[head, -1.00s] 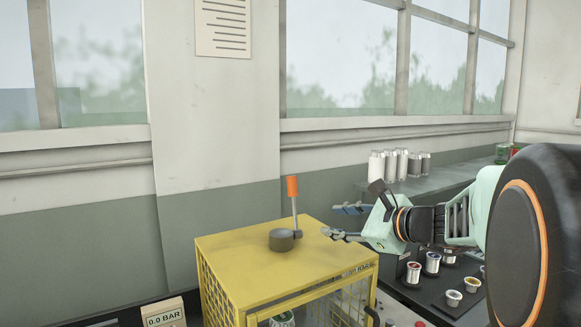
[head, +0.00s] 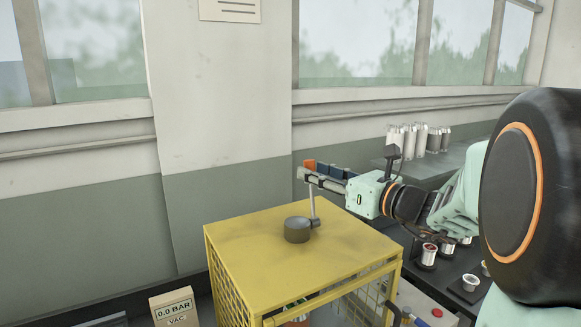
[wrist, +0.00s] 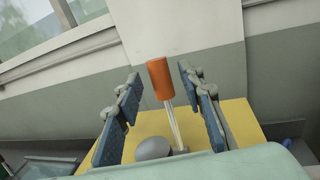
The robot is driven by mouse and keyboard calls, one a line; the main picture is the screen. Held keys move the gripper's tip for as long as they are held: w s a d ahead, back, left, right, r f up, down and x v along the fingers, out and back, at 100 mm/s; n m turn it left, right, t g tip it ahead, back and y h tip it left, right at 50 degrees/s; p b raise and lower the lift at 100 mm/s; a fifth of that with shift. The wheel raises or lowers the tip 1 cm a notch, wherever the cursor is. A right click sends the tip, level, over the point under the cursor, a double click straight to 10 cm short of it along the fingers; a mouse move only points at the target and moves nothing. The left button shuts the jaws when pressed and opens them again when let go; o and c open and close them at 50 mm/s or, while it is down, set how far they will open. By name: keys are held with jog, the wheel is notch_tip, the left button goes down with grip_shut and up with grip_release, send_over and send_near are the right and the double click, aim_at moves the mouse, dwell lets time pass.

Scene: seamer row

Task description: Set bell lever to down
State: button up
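The bell lever (head: 312,205) is a thin metal rod with an orange grip, standing nearly upright beside a round grey hub (head: 297,230) on top of a yellow cage (head: 255,241). In the head view my gripper (head: 306,172) is at the height of the orange grip, and its fingers partly cover the grip. In the wrist view the orange grip (wrist: 159,79) stands between the two blue-padded fingers, with a gap on each side. My gripper is open around it and does not visibly touch it.
Pale cans (head: 418,139) stand on a shelf at the back right. Small cups (head: 470,284) sit on a dark surface at right. The wall rises behind the cage.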

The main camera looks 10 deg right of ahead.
jog(key=shift+x, duration=1.25)
grip_shut()
